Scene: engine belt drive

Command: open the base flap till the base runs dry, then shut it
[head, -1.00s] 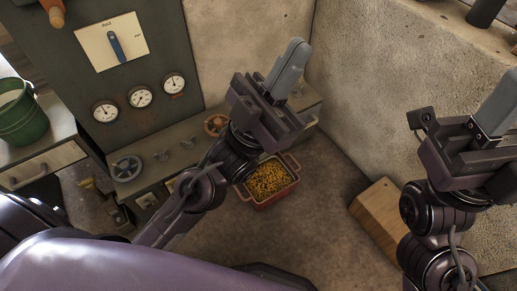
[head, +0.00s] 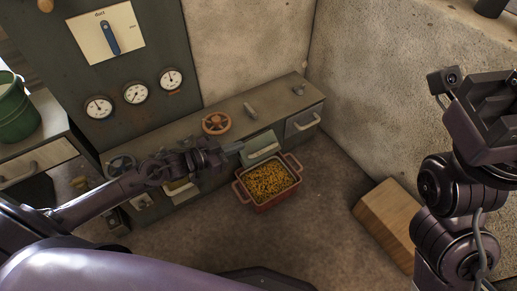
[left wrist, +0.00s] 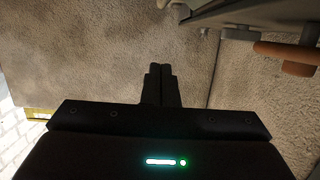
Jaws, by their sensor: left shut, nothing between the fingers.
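A pale green flap with a light handle (head: 263,150) is on the front of the low grey bench, above a red bin (head: 262,206) of yellow bits. I cannot tell whether it is the base flap, or whether it stands open. A grey flap (head: 303,122) is to its right, and a yellowish one (head: 180,187) is partly behind my left arm. My left gripper (head: 236,147) is shut and empty, its tip close to the green flap's left side; contact is unclear. Its shut fingers show in the left wrist view (left wrist: 160,84). My right gripper (head: 492,105) is at the right edge, its fingertips not clearly visible.
An orange handwheel (head: 216,123) and small levers (head: 250,110) stand on the bench top. Three gauges (head: 135,93) and a blue pointer (head: 109,38) are on the panel behind. A wooden block (head: 388,222) lies on the floor at right. Floor before the bin is clear.

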